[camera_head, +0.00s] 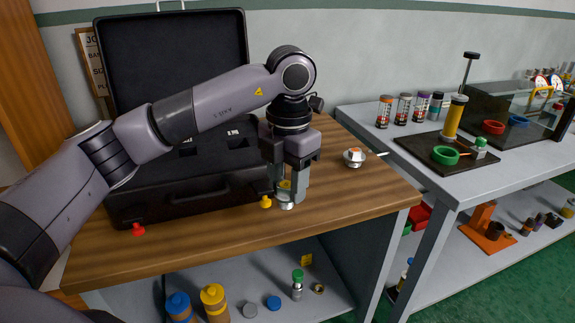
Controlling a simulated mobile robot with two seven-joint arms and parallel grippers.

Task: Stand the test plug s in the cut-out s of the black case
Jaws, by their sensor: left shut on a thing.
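The black case (190,192) stands open on the wooden bench, its lid (165,60) raised at the back. Dark cut-outs and small white labels show inside it, but my left arm hides much of the interior, and the letters cannot be read. My left gripper (287,192) points down just right of the case's front right corner. It is shut on a small silver plug with a yellow top (286,201), held upright low over the bench; whether it touches the wood I cannot tell. My right gripper is not in view.
A small dish (354,157) with a white and orange thing stands to the right on the bench. A grey table (370,122) with several cylinders stands further right.

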